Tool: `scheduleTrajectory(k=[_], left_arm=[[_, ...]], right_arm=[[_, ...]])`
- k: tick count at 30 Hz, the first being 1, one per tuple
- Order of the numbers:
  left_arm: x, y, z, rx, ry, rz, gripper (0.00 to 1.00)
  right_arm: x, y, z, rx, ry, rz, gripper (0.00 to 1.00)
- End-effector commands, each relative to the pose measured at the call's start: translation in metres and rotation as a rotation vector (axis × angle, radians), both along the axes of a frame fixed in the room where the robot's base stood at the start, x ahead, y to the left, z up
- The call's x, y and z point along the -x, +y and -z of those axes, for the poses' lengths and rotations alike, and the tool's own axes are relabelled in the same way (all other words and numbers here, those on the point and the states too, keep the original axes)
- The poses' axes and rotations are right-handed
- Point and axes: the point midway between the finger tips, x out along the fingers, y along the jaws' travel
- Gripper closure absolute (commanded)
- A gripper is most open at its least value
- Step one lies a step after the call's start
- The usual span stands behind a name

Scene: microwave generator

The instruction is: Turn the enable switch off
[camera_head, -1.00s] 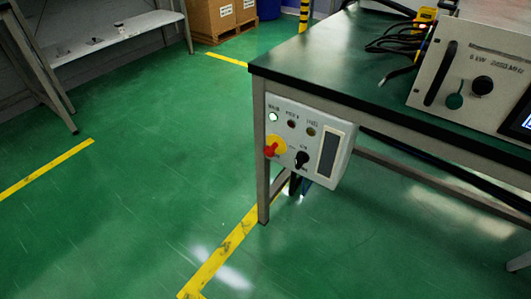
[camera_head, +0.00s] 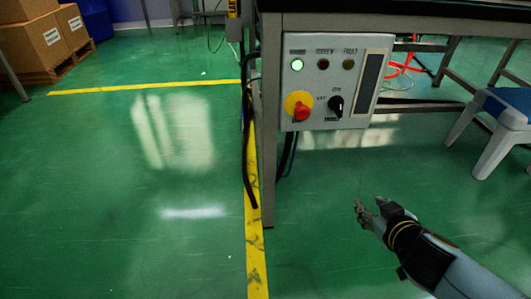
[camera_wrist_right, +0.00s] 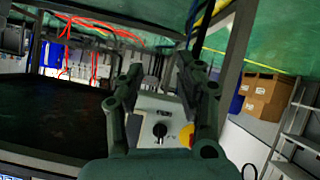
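The enable switch (camera_head: 336,106) is a black rotary knob low on a light grey control box under the table's front edge. Its pointer looks roughly upright, toward the ON label, but it is too small to be sure. It also shows in the right wrist view (camera_wrist_right: 160,130), framed between my fingers. My right gripper (camera_head: 368,205) is low and to the right of the box, apart from it. In the right wrist view my right gripper (camera_wrist_right: 160,88) has its fingers spread with nothing held. My left gripper is not in view.
A red emergency button (camera_head: 302,113) on a yellow disc sits just left of the switch. A green lamp (camera_head: 297,65) is lit above it. A table leg (camera_head: 268,150) and a black cable (camera_head: 247,160) stand left. A stool (camera_head: 495,140) is at right.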

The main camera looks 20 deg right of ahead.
Motion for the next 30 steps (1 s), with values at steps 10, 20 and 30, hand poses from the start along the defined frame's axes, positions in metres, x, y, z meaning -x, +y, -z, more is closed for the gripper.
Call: scheduleTrajectory(k=[10,20,30], left_arm=[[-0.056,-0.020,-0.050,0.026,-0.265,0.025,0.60],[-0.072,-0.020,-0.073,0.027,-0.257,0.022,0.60],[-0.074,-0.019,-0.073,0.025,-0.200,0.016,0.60]], right_arm=[[-0.071,0.021,-0.127,0.023,-0.505,-0.025,0.64],[-0.106,0.017,-0.160,0.018,-0.580,-0.028,0.64],[-0.166,0.003,-0.156,0.019,-0.573,-0.028,0.64]])
